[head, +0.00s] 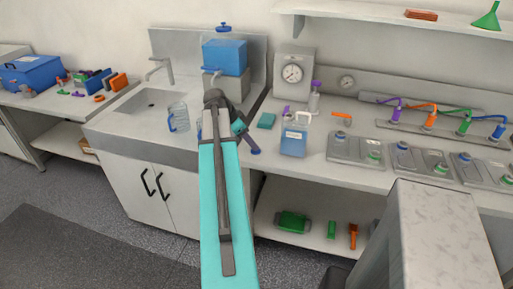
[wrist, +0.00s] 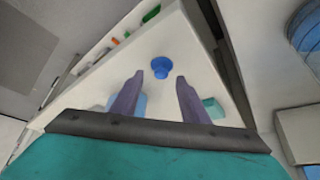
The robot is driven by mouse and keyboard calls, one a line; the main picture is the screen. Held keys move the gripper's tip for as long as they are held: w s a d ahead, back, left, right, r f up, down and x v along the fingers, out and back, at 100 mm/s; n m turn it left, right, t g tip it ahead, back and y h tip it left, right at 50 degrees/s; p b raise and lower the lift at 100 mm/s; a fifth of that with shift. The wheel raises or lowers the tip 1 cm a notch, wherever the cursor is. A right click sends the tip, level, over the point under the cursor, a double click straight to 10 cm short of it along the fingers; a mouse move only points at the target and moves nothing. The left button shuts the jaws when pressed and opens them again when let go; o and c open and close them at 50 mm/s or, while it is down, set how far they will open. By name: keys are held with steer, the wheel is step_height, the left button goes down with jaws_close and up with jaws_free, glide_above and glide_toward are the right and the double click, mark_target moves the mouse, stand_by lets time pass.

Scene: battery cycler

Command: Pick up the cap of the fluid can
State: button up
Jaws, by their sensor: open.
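A round blue cap (wrist: 161,66) stands on the pale bench top in the wrist view. My open gripper (wrist: 159,76) has its two purple-grey fingers on either side of it in the picture, with nothing held. The cap appears beyond the fingertips and apart from them. In the head view, the light-blue fluid can (head: 293,141) with a white handle stands on the bench, right of my gripper (head: 246,138). In the wrist view, a light-blue shape, probably the can, is partly hidden behind the left finger.
A teal block (head: 266,120) lies left of the can; it also shows in the wrist view (wrist: 213,107). A white-and-purple bottle (head: 314,103) stands behind. A clear jug (head: 178,117) is by the sink. Metal trays (head: 357,150) lie to the right.

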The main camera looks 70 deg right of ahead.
steer(key=shift+p+x, duration=0.6)
steer(key=shift+x, duration=1.35)
steer(key=shift+d, duration=0.1)
steer(key=shift+c, duration=0.3)
jaws_close()
